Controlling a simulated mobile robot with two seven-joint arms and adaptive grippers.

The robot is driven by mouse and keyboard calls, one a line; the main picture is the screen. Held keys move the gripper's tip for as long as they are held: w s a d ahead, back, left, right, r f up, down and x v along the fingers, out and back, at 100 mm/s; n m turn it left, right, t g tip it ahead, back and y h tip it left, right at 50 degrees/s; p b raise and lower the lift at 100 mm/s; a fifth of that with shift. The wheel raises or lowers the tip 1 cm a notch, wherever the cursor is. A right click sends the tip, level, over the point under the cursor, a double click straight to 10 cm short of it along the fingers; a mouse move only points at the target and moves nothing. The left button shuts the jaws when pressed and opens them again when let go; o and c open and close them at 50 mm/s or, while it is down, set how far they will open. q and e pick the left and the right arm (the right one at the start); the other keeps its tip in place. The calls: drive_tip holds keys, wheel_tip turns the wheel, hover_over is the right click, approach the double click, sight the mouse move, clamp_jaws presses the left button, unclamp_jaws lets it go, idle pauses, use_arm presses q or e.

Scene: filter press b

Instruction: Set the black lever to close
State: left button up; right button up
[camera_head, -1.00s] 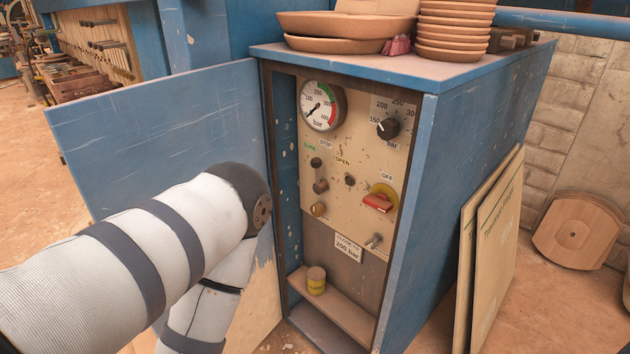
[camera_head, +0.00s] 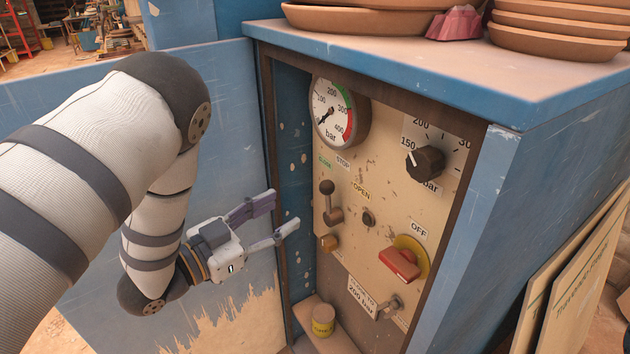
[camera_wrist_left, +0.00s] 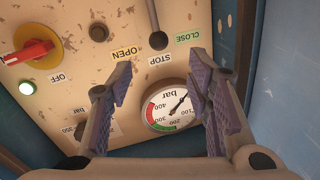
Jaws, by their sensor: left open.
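The black lever (camera_head: 328,188) is on the beige panel (camera_head: 383,160) inside the blue cabinet. It stands roughly upright, its round knob below the green CLOSE label (camera_head: 324,162) and the STOP label (camera_head: 343,162); the OPEN label (camera_head: 362,190) is to the right. My left gripper (camera_head: 285,210) is open and empty, left of the lever at the cabinet opening, apart from it. The left wrist view is upside down; there the knob (camera_wrist_left: 158,40) is beside STOP, and the open fingers (camera_wrist_left: 162,75) are around the gauge area in the picture. My right gripper is out of view.
A pressure gauge (camera_head: 340,112), a black dial (camera_head: 426,162) and a red OFF switch (camera_head: 400,263) share the panel. The open blue door (camera_head: 240,120) stands behind my left arm. The cabinet's left frame edge (camera_head: 271,150) is close to the fingers. A yellow pot (camera_head: 322,320) sits below.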

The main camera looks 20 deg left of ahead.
sight(321, 190)
use_arm(q)
drive_tip(key=x, duration=1.1)
drive_tip(key=shift+d+r+b, duration=0.1)
drive_tip(key=shift+d+b, duration=0.05)
drive_tip(key=shift+b, duration=0.2)
clamp_jaws()
